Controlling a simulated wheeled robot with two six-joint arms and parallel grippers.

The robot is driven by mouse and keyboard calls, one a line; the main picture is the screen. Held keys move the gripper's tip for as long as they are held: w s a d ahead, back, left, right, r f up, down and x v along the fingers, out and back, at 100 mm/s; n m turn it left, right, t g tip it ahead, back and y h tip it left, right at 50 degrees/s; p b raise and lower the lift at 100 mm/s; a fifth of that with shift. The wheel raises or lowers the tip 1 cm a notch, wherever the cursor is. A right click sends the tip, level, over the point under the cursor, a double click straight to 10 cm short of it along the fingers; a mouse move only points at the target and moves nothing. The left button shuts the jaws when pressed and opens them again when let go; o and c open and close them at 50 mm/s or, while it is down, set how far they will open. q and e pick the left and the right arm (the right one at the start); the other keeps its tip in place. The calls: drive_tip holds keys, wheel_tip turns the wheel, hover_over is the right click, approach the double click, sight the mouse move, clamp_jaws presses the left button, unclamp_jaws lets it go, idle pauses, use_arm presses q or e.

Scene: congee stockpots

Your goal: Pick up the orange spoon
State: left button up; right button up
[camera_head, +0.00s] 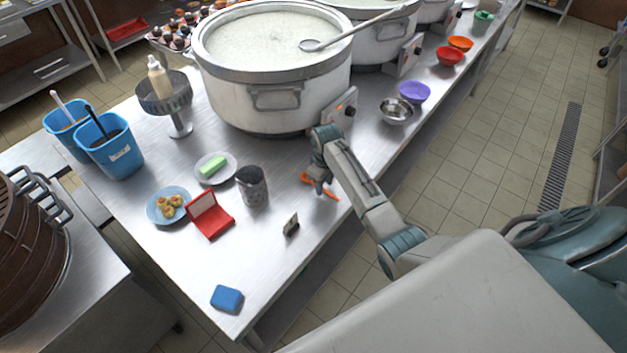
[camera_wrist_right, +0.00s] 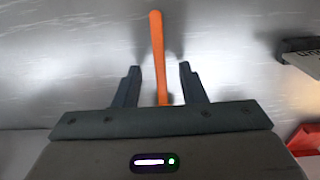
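The orange spoon (camera_head: 330,193) lies on the steel table, partly hidden under my right gripper (camera_head: 319,187) in the head view. In the right wrist view, the spoon's orange handle (camera_wrist_right: 158,60) runs upward between the two fingers of my right gripper (camera_wrist_right: 158,85). The fingers are apart, with a gap on both sides of the handle, and they do not touch it. The spoon's other end is hidden by the gripper. My left gripper does not show in either view.
A perforated metal cup (camera_head: 252,187), an open red box (camera_head: 209,214) and a small dark card stand (camera_head: 291,225) are near the gripper. A large stockpot (camera_head: 270,95) stands behind. A blue sponge (camera_head: 227,298) lies at the front. Table between them is bare.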

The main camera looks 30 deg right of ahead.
drive_tip(key=shift+f, duration=0.6)
clamp_jaws()
